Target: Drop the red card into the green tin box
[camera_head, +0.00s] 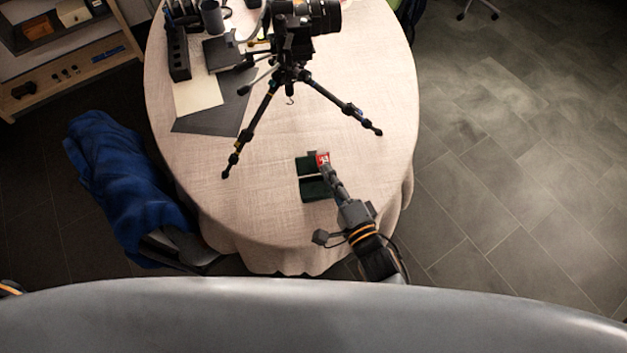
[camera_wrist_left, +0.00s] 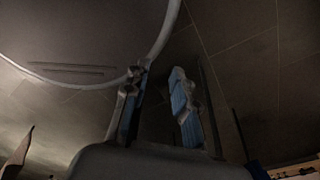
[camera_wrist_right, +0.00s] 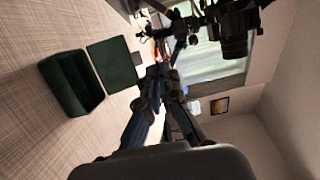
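The green tin box (camera_head: 316,189) stands on the table near its front edge. It is open, and its hollow inside shows in the right wrist view (camera_wrist_right: 69,85). A flat green lid (camera_wrist_right: 112,65) lies beside it, on the far side. The red card (camera_head: 323,158), with a white mark, is at the tip of my right gripper (camera_head: 326,166), beyond the box and by the lid's right edge. In the right wrist view my right gripper's fingers (camera_wrist_right: 160,72) come together at the tips, on the card. My left gripper (camera_wrist_left: 158,95) is open and empty, away from the table.
A black tripod (camera_head: 290,72) with a camera stands behind the box, its legs spread wide. A small dark piece (camera_wrist_right: 137,58) lies by the lid. Papers (camera_head: 197,95) and a dark folder lie at the left. A chair with blue cloth (camera_head: 125,185) stands left.

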